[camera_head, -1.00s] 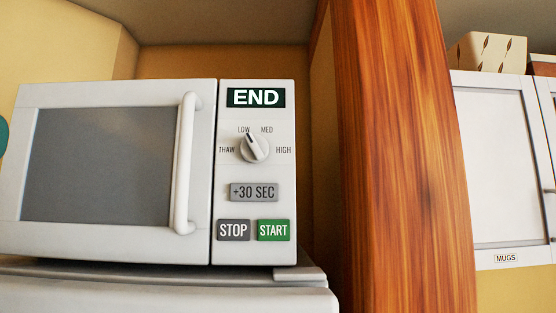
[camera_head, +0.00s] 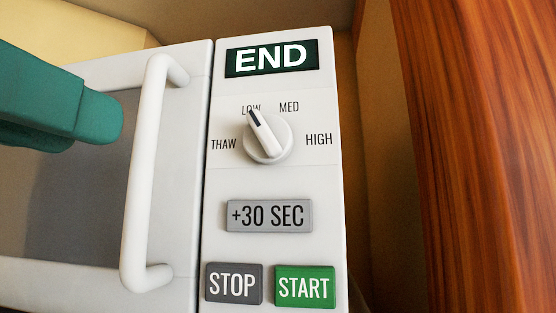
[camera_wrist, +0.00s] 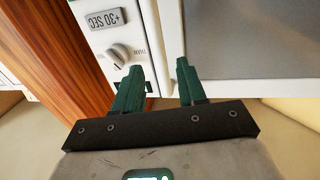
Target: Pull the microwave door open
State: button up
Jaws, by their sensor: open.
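The white microwave door (camera_head: 85,285), with its grey window, is shut flush beside the control panel. Its white upright bar handle (camera_head: 142,185) stands out from the door's right edge. My green gripper (camera_head: 108,118) enters from the left in the head view, its end just left of the handle's upper half. In the wrist view, which is upside down, my gripper (camera_wrist: 157,65) is open with two green fingers apart. A white upright strip, which looks like the handle (camera_wrist: 152,30), shows between and beyond the fingertips. Whether a finger touches it I cannot tell.
The control panel (camera_head: 270,180) carries a dial, a +30 SEC button, STOP and START, and a display reading END. A wooden post (camera_head: 485,150) stands to the right of the microwave, with a narrow gap between.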

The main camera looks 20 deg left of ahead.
aim_at(136, 145)
jog(key=w+p, duration=0.2)
jog(key=w, duration=0.5)
jog(key=shift+w+a, duration=0.1)
jog(key=shift+a, duration=0.05)
grip_shut()
dwell(0.3)
